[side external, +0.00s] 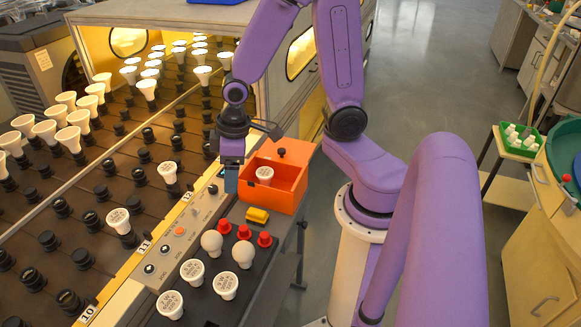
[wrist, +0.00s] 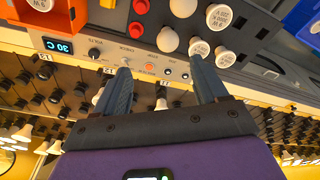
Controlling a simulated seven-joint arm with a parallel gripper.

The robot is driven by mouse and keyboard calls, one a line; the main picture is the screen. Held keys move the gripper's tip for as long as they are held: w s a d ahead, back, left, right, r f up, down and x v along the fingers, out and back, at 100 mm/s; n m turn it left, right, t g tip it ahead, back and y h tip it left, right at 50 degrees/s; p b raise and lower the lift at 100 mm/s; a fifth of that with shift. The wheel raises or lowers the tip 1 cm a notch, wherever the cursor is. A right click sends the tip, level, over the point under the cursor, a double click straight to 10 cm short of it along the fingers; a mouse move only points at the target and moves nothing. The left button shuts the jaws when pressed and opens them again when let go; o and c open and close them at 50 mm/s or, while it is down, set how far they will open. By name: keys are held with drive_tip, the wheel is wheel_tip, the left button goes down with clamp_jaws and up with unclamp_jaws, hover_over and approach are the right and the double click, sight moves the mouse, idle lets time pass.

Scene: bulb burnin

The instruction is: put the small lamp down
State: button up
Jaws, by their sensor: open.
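A small white lamp (side external: 264,173) sits face up in the orange box (side external: 272,203), with print on its face. It also shows at the top left of the wrist view (wrist: 40,4), partly cut off by the frame edge. My gripper (side external: 231,188) is beside the box, on its left side, above the grey control panel. In the wrist view my gripper (wrist: 160,64) has its two fingers wide apart with nothing held between them. The panel's orange button and small knobs show beyond the fingertips.
A dark tray (side external: 250,290) in front holds printed white lamps (side external: 226,286), two round bulbs (side external: 211,241), red caps (side external: 264,240) and a yellow block (side external: 257,215). Left are rows of black sockets, some holding white lamps (side external: 118,220). The lit cabinet (side external: 210,20) stands behind.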

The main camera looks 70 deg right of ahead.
drive_tip(key=s+a+r+n, duration=0.1)
drive_tip(key=s+r+n, duration=0.2)
drive_tip(key=s, duration=0.4)
drive_tip(key=s+a+r+n+g, duration=0.1)
drive_tip(key=s+a+r+n, duration=0.1)
drive_tip(key=s, duration=0.6)
wheel_tip(320, 180, up, 3)
drive_tip(key=shift+s+a+f+n, duration=0.15)
drive_tip(key=shift+s+n, duration=0.05)
drive_tip(key=shift+n, duration=0.7)
